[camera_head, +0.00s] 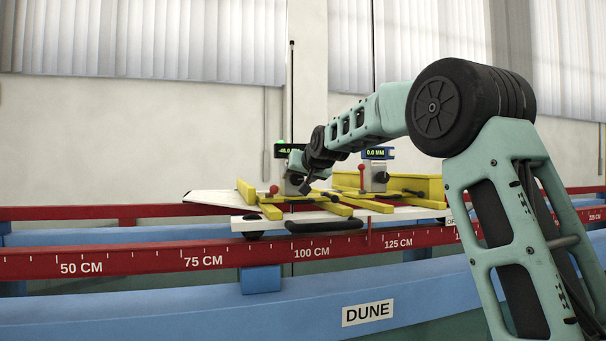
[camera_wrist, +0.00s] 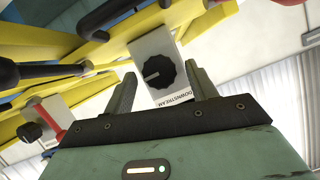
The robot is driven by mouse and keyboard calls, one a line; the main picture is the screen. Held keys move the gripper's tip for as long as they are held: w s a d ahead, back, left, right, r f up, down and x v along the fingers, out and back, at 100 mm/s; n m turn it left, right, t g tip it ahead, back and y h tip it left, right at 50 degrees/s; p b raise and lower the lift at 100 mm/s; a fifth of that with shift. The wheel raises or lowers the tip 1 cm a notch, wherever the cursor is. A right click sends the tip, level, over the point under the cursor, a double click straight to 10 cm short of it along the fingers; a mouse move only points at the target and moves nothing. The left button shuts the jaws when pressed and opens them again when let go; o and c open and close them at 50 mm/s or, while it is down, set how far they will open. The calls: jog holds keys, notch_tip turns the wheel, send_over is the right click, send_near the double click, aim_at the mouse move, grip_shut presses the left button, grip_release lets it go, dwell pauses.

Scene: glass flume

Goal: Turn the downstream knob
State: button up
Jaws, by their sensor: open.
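The downstream knob (camera_wrist: 158,72) is a round black dial with a pale pointer mark. It sits on a light grey box face (camera_wrist: 150,46) with the upside-down label "DOWNSTREAM" (camera_wrist: 174,101). In the wrist view my gripper (camera_wrist: 160,70) is open, with one finger to each side of the knob in the picture. Clear gaps show between the fingers and the knob, and I cannot tell how far the tips are from it in depth. In the head view my gripper (camera_head: 304,186) is over the left part of the carriage, and the knob cannot be made out there.
Yellow beams (camera_head: 330,205) lie on the white carriage (camera_head: 400,214) above the red scale rail (camera_head: 150,260). A red-topped lever (camera_head: 362,170) and a display reading "0.0 MM" (camera_head: 376,153) stand right of my gripper. A green-lit display (camera_head: 288,150) is just behind it.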

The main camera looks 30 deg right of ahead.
jog(key=b+v, duration=0.7)
jog(key=v, duration=1)
jog(key=shift+s+r, duration=0.1)
jog(key=shift+s, duration=0.05)
